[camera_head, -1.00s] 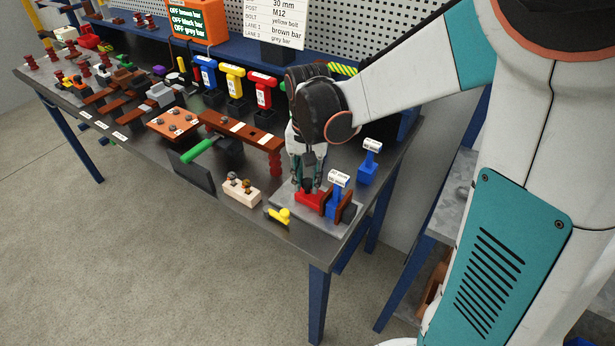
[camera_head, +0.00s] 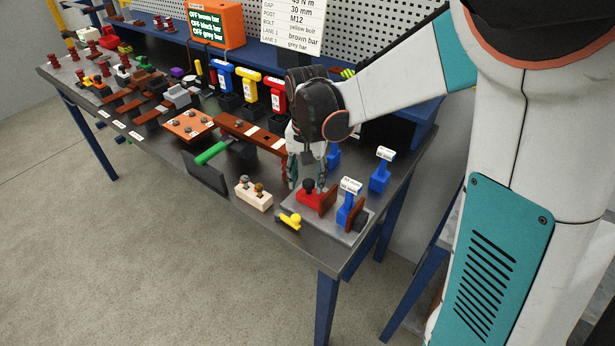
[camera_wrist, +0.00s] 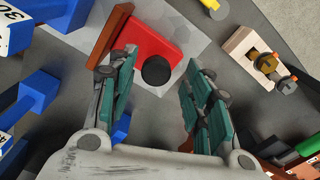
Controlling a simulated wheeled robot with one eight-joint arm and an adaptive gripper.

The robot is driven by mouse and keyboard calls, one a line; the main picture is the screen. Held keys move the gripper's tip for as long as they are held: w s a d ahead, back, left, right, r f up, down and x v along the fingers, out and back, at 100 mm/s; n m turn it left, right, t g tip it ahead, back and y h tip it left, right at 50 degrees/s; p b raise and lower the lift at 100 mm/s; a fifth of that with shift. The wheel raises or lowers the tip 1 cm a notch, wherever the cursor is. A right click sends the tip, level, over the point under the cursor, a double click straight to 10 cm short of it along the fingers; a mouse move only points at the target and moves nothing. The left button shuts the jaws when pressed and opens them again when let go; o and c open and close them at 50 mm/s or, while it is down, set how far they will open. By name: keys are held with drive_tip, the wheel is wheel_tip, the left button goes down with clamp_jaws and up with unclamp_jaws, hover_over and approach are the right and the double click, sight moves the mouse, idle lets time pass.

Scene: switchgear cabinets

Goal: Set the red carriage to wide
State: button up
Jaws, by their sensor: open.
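The red carriage (camera_head: 313,199) with a black knob sits on a grey plate (camera_head: 330,230) at the table's near right corner. A brown upright plate (camera_head: 329,198) stands against its right side. In the wrist view the red carriage (camera_wrist: 150,50) and its round black knob (camera_wrist: 156,70) show between and beyond the fingertips. My gripper (camera_head: 307,180) is open and empty, just behind the carriage in the head view. It also shows in the wrist view (camera_wrist: 160,72), with both fingers apart and clear of the knob. The carriage's setting cannot be read.
A blue labelled post (camera_head: 347,212) stands right of the carriage, and another blue piece (camera_head: 380,175) behind it. A yellow handle (camera_head: 290,221) lies at the plate's front left. A cream block (camera_head: 254,194) with two bolts and a green-handled item (camera_head: 212,153) stand to the left.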

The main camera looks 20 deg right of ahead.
sight(307, 181)
wheel_tip(307, 181, up, 12)
idle(0.6)
drive_tip(key=shift+s, duration=0.1)
drive_tip(key=s+d+f+n+t, duration=0.1)
drive_tip(key=s+n+t, duration=0.5)
drive_tip(key=s, duration=1.1)
drive_tip(key=shift+s+d+f+t, duration=0.25)
drive_tip(key=shift+s+d+t, duration=0.15)
drive_tip(key=shift+t, duration=0.2)
drive_tip(key=shift+c, duration=0.6)
idle(0.5)
